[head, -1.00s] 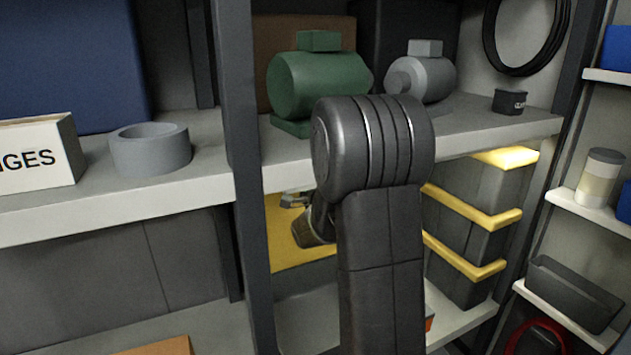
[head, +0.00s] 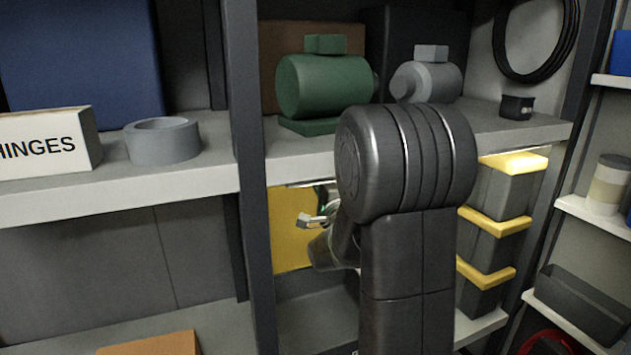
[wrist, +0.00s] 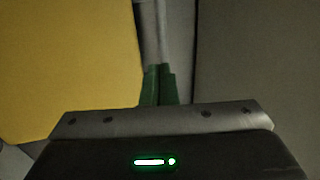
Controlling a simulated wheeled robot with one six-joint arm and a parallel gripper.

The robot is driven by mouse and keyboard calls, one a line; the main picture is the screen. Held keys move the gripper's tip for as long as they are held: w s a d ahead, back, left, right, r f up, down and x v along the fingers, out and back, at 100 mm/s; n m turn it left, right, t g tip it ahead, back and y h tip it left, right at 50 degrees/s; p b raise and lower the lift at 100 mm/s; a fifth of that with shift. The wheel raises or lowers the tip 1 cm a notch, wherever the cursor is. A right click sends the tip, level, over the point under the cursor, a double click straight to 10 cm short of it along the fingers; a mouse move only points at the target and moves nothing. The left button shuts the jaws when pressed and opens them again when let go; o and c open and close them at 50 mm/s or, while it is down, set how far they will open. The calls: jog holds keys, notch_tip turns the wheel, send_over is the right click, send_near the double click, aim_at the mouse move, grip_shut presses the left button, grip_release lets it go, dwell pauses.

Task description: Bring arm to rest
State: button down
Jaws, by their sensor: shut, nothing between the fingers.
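My gripper (wrist: 159,84) is shut, with its two green fingers together and nothing between them in the wrist view. In the head view my gripper (head: 322,200) shows small beside my dark arm, below the upper shelf and in front of a yellow panel (head: 291,232). My arm's thick elbow and upright link hide part of the lower shelf bay. In the wrist view the yellow panel (wrist: 60,65) fills the left and a grey surface (wrist: 260,60) fills the right.
The upper shelf (head: 225,180) holds a hinges box (head: 40,145), a grey ring (head: 162,142), a green motor (head: 325,85) and a grey motor (head: 432,80). A dark post (head: 250,150) stands left of my arm. Yellow-edged grey bins (head: 495,195) are stacked at its right.

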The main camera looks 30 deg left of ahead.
jog(key=v, duration=0.7)
jog(key=shift+w+r, duration=0.15)
